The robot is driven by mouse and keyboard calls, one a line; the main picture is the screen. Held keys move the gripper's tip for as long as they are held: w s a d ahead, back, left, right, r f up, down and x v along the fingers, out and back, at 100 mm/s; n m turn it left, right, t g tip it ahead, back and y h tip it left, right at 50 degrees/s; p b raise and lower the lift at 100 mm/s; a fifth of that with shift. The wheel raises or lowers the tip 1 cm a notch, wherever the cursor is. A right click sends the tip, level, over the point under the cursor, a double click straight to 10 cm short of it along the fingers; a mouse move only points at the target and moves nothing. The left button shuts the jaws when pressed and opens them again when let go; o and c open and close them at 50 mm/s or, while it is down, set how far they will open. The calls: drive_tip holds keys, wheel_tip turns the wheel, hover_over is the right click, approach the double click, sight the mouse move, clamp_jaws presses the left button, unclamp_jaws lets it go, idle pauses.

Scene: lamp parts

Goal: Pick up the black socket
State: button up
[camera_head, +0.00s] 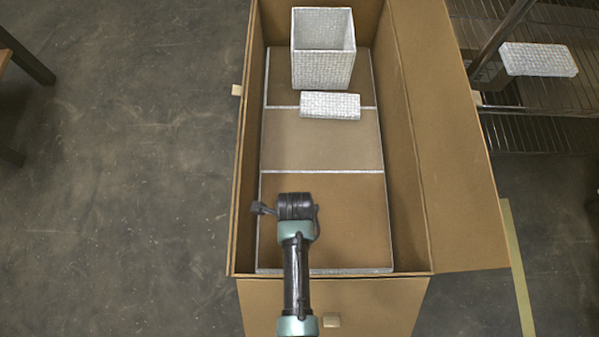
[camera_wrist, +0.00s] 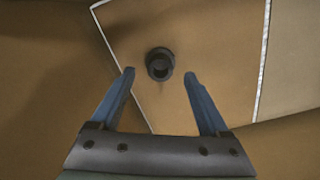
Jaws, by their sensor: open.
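The black socket (camera_wrist: 160,64) shows in the wrist view as a small dark round piece with a hollow middle. It stands on the brown floor of the cardboard box, inside a section edged by pale lines. My gripper (camera_wrist: 160,80) is open, with its two blue fingers spread to either side below the socket in the picture. The fingers do not visibly touch it. In the head view my arm reaches down into the near section of the box (camera_head: 430,150), and the socket is hidden there behind the arm.
A woven white-grey square shade (camera_head: 322,68) stands at the far end of the box. A small woven block (camera_head: 330,106) lies in front of it. Tall box walls surround the arm. Wire shelving holds another woven piece (camera_head: 538,60) at right.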

drive_tip(key=shift+s+d+f+b, duration=0.1)
drive_tip(key=shift+d+f+b, duration=0.1)
drive_tip(key=shift+f+b, duration=1.2)
drive_tip(key=shift+d+f+b, duration=0.2)
drive_tip(key=shift+f+b, duration=0.95)
drive_tip(key=shift+f, duration=0.35)
drive_tip(key=shift+r, duration=0.1)
clamp_jaws()
